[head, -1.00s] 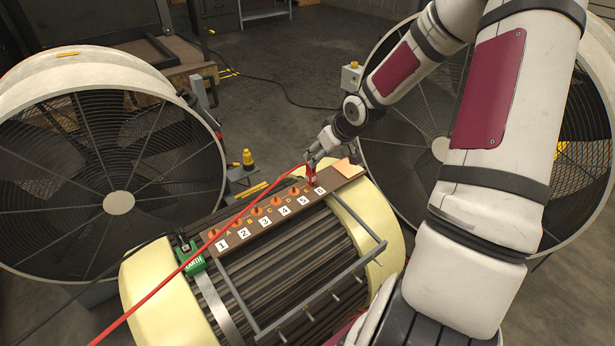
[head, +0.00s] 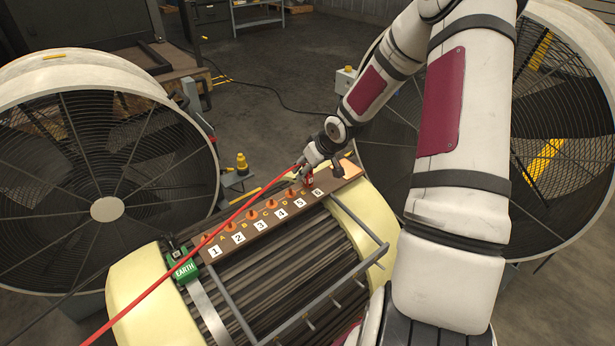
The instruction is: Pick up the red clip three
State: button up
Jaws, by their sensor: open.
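A small red clip (head: 308,184) sits on the brown terminal board (head: 262,244), at the right end beside the label 6. A red cable (head: 200,250) runs from near it across the board to the lower left. My gripper (head: 309,173) is open, close above the clip, and hides its upper part. I cannot tell whether the fingers touch it or stand around it.
Several orange terminals (head: 253,215) line the board, beside labels 1 to 6. A green EARTH clip (head: 184,271) is at the left, and a grey metal rail (head: 345,275) stands in front. Large fans (head: 105,170) flank the rotor.

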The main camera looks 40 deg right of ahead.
grip_shut()
jog(key=shift+r+p, duration=0.3)
jog(key=shift+r, duration=0.25)
jog(key=r, duration=0.1)
jog(key=s+r+p, duration=0.1)
jog(key=shift+a+r, duration=0.1)
jog(key=shift+r, duration=0.3)
jog(key=s+a+r+p, duration=0.1)
jog(key=s+a+p, duration=0.1)
jog(key=s, duration=1.2)
jog(key=shift+s+a, duration=0.3)
jog(key=shift+a, duration=0.4)
